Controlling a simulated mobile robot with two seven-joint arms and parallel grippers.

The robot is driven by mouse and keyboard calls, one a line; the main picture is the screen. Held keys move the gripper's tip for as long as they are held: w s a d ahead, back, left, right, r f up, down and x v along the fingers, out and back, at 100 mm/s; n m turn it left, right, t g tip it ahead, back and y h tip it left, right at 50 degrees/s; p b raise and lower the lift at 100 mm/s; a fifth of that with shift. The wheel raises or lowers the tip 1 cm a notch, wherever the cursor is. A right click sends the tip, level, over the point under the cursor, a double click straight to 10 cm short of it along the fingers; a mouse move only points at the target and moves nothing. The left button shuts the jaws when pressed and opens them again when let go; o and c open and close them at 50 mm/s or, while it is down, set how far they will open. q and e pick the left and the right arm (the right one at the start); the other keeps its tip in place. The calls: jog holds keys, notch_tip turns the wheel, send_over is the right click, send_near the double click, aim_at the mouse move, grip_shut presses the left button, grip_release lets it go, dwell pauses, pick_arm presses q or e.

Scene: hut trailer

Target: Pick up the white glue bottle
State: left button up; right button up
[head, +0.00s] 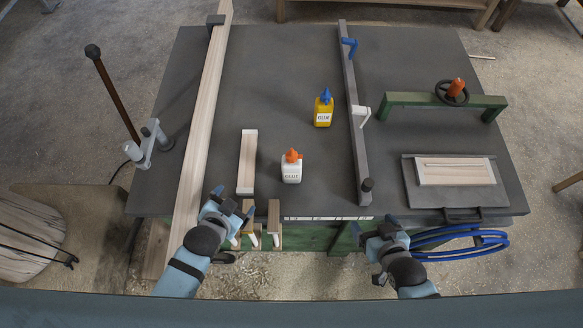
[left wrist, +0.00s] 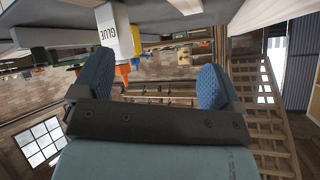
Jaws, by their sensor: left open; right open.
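The white glue bottle (head: 291,171) with an orange cap stands upright on the dark table (head: 270,90), near its front edge. The left wrist view shows the bottle (left wrist: 116,36) upside down, cap downward, near the left finger. My left gripper (head: 233,204) is open and empty, to the left of and nearer than the bottle. Its two blue finger pads (left wrist: 153,82) are apart in the left wrist view, with nothing between them. My right gripper (head: 372,232) is open and empty at the table's front edge, right of the bottle.
A yellow glue bottle (head: 323,113) with a blue cap stands behind the white one. A light wooden block (head: 247,165) lies to its left, beside a long plank (head: 203,120). A dark clamp bar (head: 354,120) runs to its right. A board (head: 455,172) lies further right.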

pick_arm(q)
jog(key=w+d+m, duration=0.5)
jog(key=w+m, duration=0.1)
jog(key=m+t+y, duration=0.2)
jog(key=m+y, duration=0.1)
jog(key=m, duration=1.7)
send_near(292, 177)
jog(key=shift+w+f, duration=0.3)
jog(key=shift+w, duration=0.2)
jog(key=shift+s+d+f+m+t, duration=0.1)
jog(key=shift+s+m+t, duration=0.25)
jog(key=shift+m, duration=0.45)
jog(key=shift+w+m, duration=0.15)
jog(key=shift+m, duration=0.25)
jog(key=shift+t, duration=0.25)
jog(key=x, duration=0.6)
jog(key=shift+d+f, duration=0.1)
jog(key=shift+d, duration=0.05)
jog(key=x, duration=0.5)
jog(key=shift+w+a+f, duration=0.2)
jog(key=shift+a+f, duration=0.1)
jog(key=shift+f, duration=0.05)
